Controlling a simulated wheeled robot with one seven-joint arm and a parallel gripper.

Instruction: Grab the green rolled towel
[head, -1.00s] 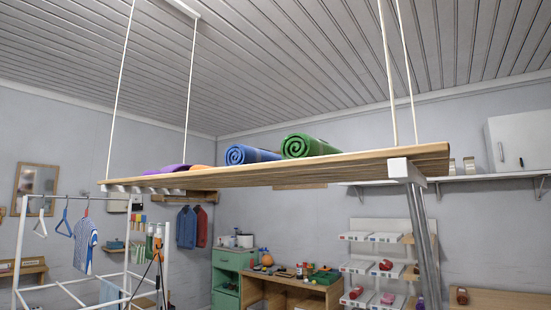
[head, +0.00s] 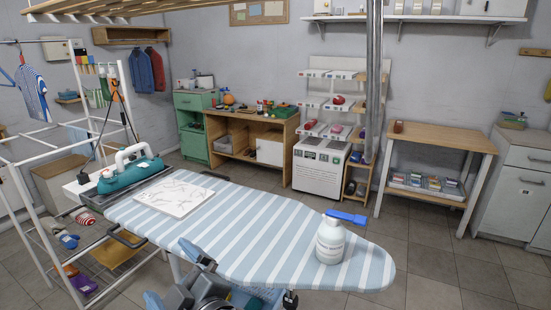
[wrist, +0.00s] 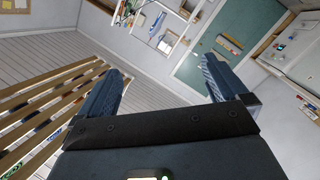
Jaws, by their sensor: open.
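The green rolled towel is not clearly in view now. In the head view only the slatted underside of the hanging shelf (head: 110,8) shows at the top left, and its top is out of frame. In the wrist view the shelf's wooden slats (wrist: 50,95) run along the left. Small green and blue patches show between the slats, too small to name surely. My gripper (wrist: 163,75) is open and empty, its two dark blue fingers spread wide. The slats lie to the left of the fingers in that picture.
A striped ironing board (head: 250,225) stands in front with a white spray bottle (head: 330,240) and a teal iron (head: 130,172). A white drying rack (head: 25,195) is at the left. A metal post (head: 373,90) rises right of centre. Floor is clear at the right.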

